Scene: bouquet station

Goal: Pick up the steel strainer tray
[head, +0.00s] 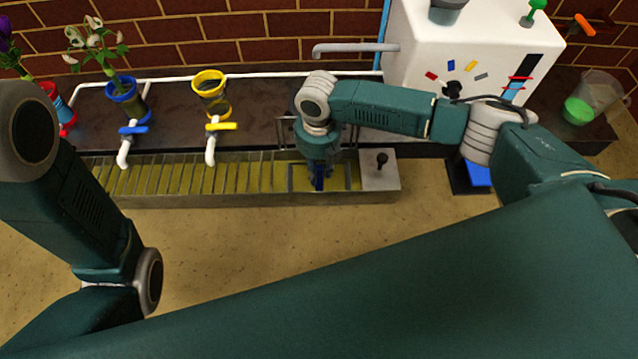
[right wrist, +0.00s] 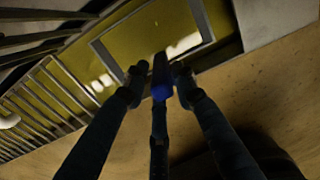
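A square grey metal frame (head: 291,178) lies over the yellowish trough at its right part; I take it for the steel strainer tray. Its pale rim also shows in the right wrist view (right wrist: 204,20). A blue upright piece (right wrist: 161,80), perhaps its handle, stands between the fingers of my right gripper (right wrist: 158,84). In the head view the right gripper (head: 319,180) points down over the frame and hides part of it. The fingers are close around the blue piece, but I cannot tell whether they grip it. My left gripper is out of view.
Yellow (head: 211,92) and blue (head: 127,98) buckets with taps stand behind. A white box (head: 470,50) is at the back right.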

